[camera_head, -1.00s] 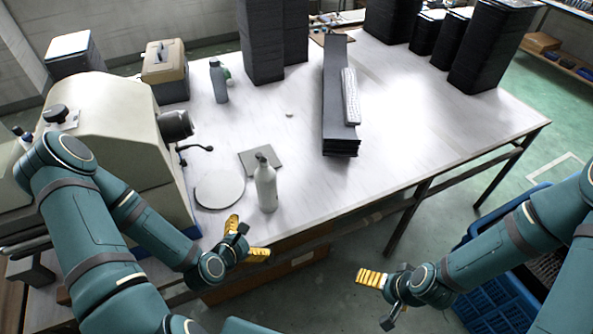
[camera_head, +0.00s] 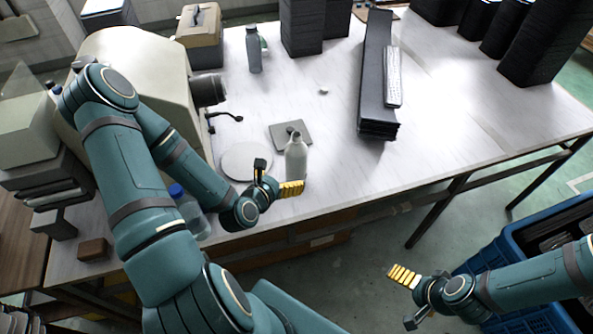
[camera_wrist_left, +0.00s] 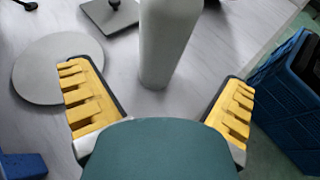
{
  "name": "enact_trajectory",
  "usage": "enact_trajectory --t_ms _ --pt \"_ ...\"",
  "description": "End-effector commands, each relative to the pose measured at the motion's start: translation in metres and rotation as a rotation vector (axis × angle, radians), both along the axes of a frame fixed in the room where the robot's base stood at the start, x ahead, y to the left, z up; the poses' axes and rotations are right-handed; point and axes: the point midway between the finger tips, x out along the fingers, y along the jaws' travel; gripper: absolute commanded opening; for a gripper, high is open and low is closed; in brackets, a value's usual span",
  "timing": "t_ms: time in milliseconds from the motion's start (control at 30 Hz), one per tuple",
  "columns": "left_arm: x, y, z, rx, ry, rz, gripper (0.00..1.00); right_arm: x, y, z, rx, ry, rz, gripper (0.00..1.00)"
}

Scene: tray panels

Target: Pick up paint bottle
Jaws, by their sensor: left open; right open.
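My left gripper (camera_head: 275,178) is just to the left and in front of the bottle. It is open, with yellow pads (camera_wrist_left: 158,105) apart on either side of the bottle's line, and holds nothing. My right gripper (camera_head: 405,295) is open and empty, off the table's front edge at the lower right.
A round grey disc (camera_head: 246,162) and a square dark plate (camera_head: 291,134) lie beside the bottle. A beige machine (camera_head: 140,70) stands left. A grey bottle (camera_head: 253,50) stands further back. Dark panels (camera_head: 377,75) lie at mid-table; a blue crate (camera_head: 500,250) is at right.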

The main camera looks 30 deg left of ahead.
Motion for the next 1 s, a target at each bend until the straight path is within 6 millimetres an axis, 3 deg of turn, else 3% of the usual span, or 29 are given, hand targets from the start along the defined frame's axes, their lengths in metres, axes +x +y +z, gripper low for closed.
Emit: enact_trajectory --t_ms 33,167,300,567,800,1000 --pt "0.004 0.0 -0.006 0.003 -0.003 0.0 1.0 -0.001 0.0 -0.012 -0.001 0.002 0.002 1.0" --pt "0.012 0.0 -0.008 0.002 -0.003 -0.001 1.0 -0.002 0.001 -0.027 -0.002 0.005 0.004 1.0" --pt "0.03 0.001 -0.012 -0.002 -0.001 -0.001 1.0 -0.002 0.001 -0.022 -0.001 0.005 0.004 1.0" --pt "0.047 0.001 -0.019 -0.001 -0.002 -0.002 1.0 -0.003 0.001 -0.023 -0.001 0.007 0.005 1.0" --pt "0.078 0.002 -0.033 0.0 -0.001 -0.001 1.0 -0.003 0.002 -0.025 0.0 0.008 0.007 1.0" --pt "0.085 0.003 -0.036 -0.001 0.0 0.0 1.0 -0.004 0.002 -0.025 0.0 0.009 0.007 1.0"
